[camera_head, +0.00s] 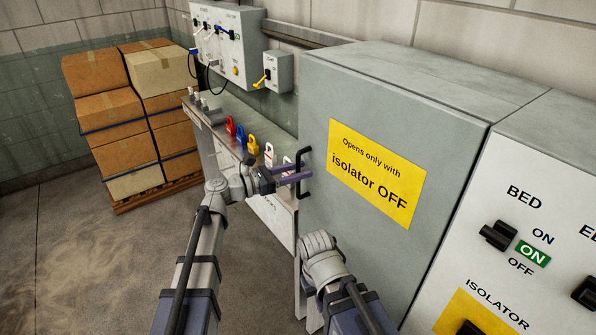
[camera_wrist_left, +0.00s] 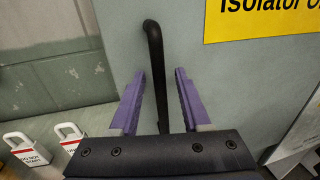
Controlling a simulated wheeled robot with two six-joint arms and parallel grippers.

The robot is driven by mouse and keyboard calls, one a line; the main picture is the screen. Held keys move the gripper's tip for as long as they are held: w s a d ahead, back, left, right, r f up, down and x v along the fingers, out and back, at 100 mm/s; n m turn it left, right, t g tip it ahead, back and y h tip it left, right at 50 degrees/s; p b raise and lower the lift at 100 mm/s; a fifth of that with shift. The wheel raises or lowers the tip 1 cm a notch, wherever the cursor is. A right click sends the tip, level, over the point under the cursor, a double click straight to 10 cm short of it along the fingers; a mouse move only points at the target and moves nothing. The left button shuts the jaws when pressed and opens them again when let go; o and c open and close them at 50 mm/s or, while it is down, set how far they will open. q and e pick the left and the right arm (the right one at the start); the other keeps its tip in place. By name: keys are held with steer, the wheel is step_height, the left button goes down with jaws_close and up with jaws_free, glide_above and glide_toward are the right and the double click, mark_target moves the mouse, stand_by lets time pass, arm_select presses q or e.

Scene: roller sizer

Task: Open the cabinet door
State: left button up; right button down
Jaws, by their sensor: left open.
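The grey cabinet door (camera_head: 400,110) stands upright and looks shut. It carries a yellow sign (camera_head: 376,172) reading "Opens only with isolator OFF". Its black bar handle (camera_head: 304,184) is at the door's left edge. My left gripper (camera_head: 303,173) is at the handle with its purple fingers open. In the left wrist view, the handle (camera_wrist_left: 154,45) runs between the two open fingers of the left gripper (camera_wrist_left: 160,78), with a gap on both sides. My right arm is low at the bottom centre; its gripper does not show.
A control panel (camera_head: 490,275) with a bed switch (camera_head: 497,235) showing a green ON label stands to the right. A bench (camera_head: 228,145) with coloured padlocks (camera_head: 253,145) is left of the cabinet. Stacked boxes (camera_head: 125,150) stand at the back left. The left floor is clear.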

arm_select(q)
steer(key=shift+c, duration=0.4)
jaws_close()
stand_by(0.9)
